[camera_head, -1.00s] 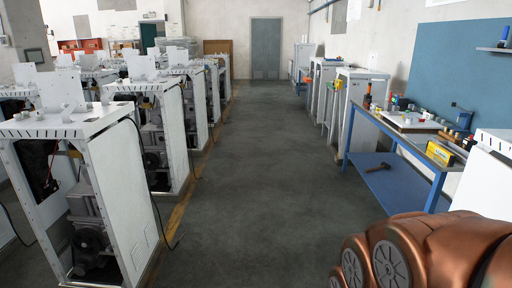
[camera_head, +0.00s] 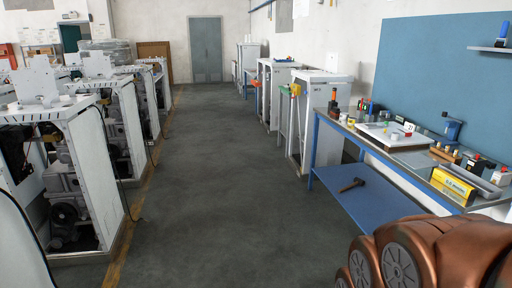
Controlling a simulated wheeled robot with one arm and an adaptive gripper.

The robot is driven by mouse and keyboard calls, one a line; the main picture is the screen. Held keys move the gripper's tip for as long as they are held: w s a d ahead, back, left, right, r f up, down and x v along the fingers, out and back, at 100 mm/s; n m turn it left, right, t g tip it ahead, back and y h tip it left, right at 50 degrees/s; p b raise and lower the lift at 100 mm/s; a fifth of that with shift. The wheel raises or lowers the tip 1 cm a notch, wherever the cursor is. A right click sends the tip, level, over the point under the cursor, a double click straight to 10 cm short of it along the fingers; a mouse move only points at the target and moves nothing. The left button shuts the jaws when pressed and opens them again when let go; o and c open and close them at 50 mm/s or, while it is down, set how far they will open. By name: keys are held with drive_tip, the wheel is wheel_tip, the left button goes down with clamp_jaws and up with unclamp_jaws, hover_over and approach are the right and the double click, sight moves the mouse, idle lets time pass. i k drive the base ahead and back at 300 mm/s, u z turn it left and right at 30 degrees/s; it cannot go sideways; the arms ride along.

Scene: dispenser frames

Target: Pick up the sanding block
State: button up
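I cannot pick out the sanding block for certain. Several small items lie on the blue workbench (camera_head: 345,133) at the right, too small to name surely. Among them are a yellow box (camera_head: 452,185) near the front edge and a small brown block-like item (camera_head: 444,153) behind it. My copper-coloured arm fills the lower right corner. My gripper is not in view.
A hammer (camera_head: 352,185) lies on the bench's lower shelf. A white board (camera_head: 393,135) with small items lies on the bench top. White dispenser frames (camera_head: 85,150) line the left, with others (camera_head: 318,95) beyond the bench. The grey aisle floor (camera_head: 215,160) between is clear.

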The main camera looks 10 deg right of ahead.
sight(336, 111)
drive_tip(key=z, duration=0.3)
drive_tip(key=i, duration=1.75)
drive_tip(key=z, duration=0.35)
drive_tip(key=i, duration=1.3)
drive_tip(key=z, duration=0.2)
